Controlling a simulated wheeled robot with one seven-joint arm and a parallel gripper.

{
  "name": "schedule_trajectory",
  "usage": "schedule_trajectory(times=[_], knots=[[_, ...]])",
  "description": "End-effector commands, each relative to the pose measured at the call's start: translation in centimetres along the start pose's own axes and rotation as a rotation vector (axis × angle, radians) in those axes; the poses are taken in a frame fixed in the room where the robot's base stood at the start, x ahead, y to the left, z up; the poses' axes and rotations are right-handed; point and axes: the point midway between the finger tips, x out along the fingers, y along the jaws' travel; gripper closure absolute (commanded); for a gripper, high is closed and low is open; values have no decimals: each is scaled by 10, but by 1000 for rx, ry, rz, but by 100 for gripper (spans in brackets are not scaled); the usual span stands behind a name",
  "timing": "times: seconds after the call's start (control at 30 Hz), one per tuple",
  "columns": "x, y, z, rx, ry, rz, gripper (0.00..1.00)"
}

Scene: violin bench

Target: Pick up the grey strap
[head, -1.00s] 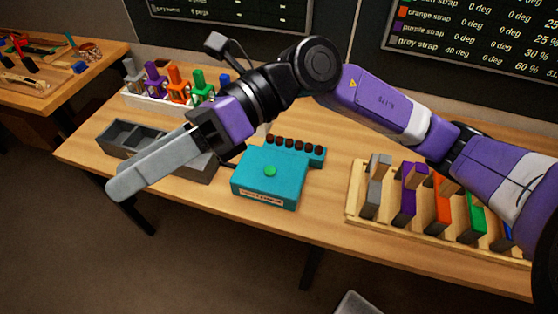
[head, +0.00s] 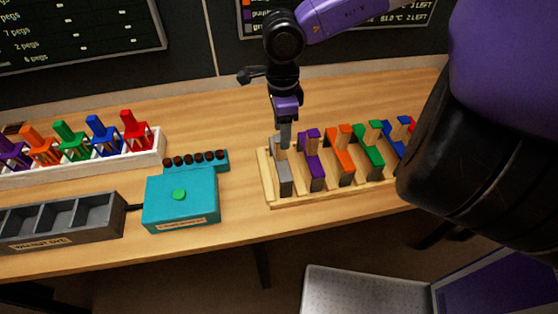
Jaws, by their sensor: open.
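The grey strap (head: 284,181) stands upright at the left end of a light wooden rack (head: 328,197). My gripper (head: 285,142) points down at the top of the grey strap, with its jaws open. The fingers overlap the strap's upper part in this view, so I cannot tell whether they touch it or how far they stand around it. The strap's lower front face is in plain view.
The purple strap (head: 314,170) stands close to the right, then orange, green and more straps. A teal box (head: 182,205) with a green button sits left of the rack. A grey compartment tray (head: 103,219) and a white rack (head: 148,161) of coloured pieces lie further left.

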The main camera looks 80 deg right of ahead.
Motion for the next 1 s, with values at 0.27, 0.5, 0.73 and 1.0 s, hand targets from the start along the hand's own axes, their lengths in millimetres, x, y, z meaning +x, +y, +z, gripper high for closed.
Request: schedule_trajectory(times=[0.27,0.5,0.73,1.0], knots=[[26,1,4,-1,-5,5,47],[58,-1,5,-1,-5,5,47],[67,-1,4,-3,-4,2,47],[67,-1,4,-3,-4,2,77]])
